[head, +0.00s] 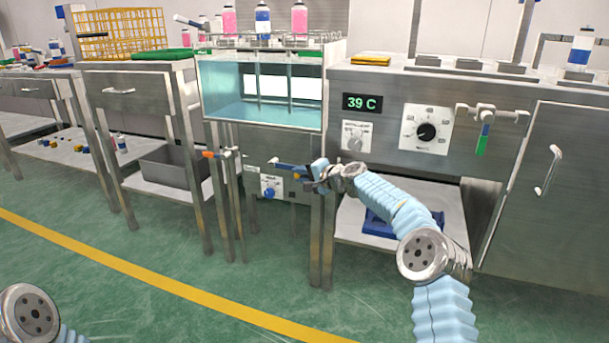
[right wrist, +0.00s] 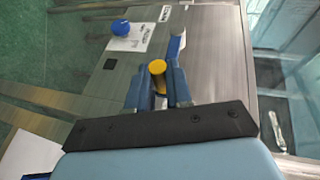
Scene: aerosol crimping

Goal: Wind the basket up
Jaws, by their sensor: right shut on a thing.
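The glass-fronted water tank (head: 225,100) stands at the centre of the head view. A metal rack that looks like the basket (head: 322,38) is at the tank's top, with pink and blue-labelled bottles (head: 263,20) upright at it. Its exact height over the water is unclear. My right gripper (head: 302,172) is below the tank's right side, shut on a handle with a round yellow end (right wrist: 157,68). This yellow end shows between the blue fingers in the right wrist view. My left gripper is out of view.
An orange-handled lever (head: 212,154) sits left of the crank. A blue knob (head: 269,193) is on the panel below. At right are a 39 C display (head: 362,102), a dial (head: 426,131) and a green-handled valve (head: 484,135). The green floor in front is clear.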

